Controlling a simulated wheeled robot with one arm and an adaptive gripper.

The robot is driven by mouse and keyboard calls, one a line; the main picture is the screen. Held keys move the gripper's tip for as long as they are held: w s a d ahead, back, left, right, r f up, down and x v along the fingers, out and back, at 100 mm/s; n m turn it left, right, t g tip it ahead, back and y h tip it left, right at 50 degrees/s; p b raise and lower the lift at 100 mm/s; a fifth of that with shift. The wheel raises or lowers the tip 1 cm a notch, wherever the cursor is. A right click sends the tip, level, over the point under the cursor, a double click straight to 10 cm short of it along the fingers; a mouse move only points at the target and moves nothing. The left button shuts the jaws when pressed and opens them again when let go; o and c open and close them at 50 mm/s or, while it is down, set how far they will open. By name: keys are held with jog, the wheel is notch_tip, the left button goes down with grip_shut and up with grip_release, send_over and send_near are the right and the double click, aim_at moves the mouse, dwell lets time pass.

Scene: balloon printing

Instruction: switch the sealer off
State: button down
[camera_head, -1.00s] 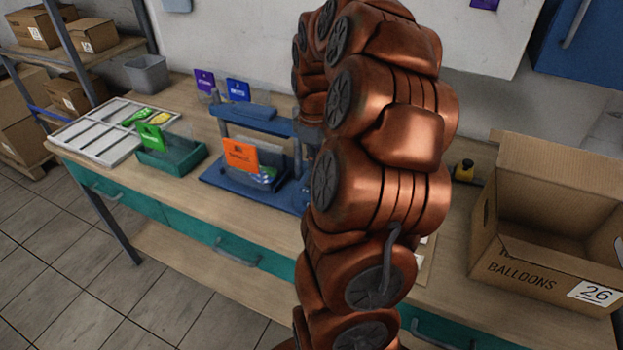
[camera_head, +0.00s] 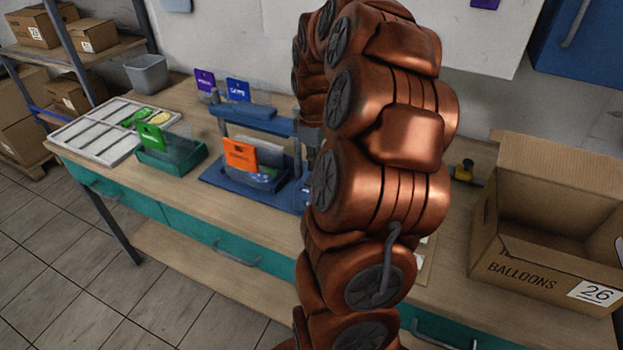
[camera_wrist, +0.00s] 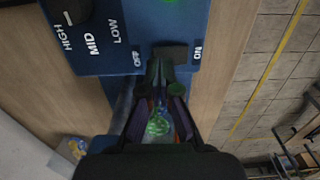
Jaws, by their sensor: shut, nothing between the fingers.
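The blue sealer (camera_head: 265,125) stands on the workbench in the head view, its right part hidden behind my arm. In the wrist view its blue panel (camera_wrist: 143,28) has a dial (camera_wrist: 72,14) beside the words HIGH, MID and LOW. A dark switch (camera_wrist: 171,52) sits between the labels OFF and ON; which way it is set I cannot tell. A green spot shows at the panel's top edge. My gripper (camera_wrist: 160,68) is shut and empty, its fingertips right at the switch; whether they touch it is unclear. The head view hides my gripper behind the arm.
An orange-labelled pouch (camera_head: 240,155) stands at the sealer's front. Left of it are a green tray (camera_head: 165,165) and a white compartment tray (camera_head: 85,135). An open cardboard box (camera_head: 530,270) marked BALLOONS stands on the right. The front left bench edge is clear.

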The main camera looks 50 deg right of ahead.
jog(key=shift+f+b, duration=0.6)
jog(key=shift+f, duration=0.4)
dwell(0.7)
jog(key=shift+r, duration=0.1)
jog(key=shift+r+p, duration=0.75)
jog(key=shift+r, duration=2.7)
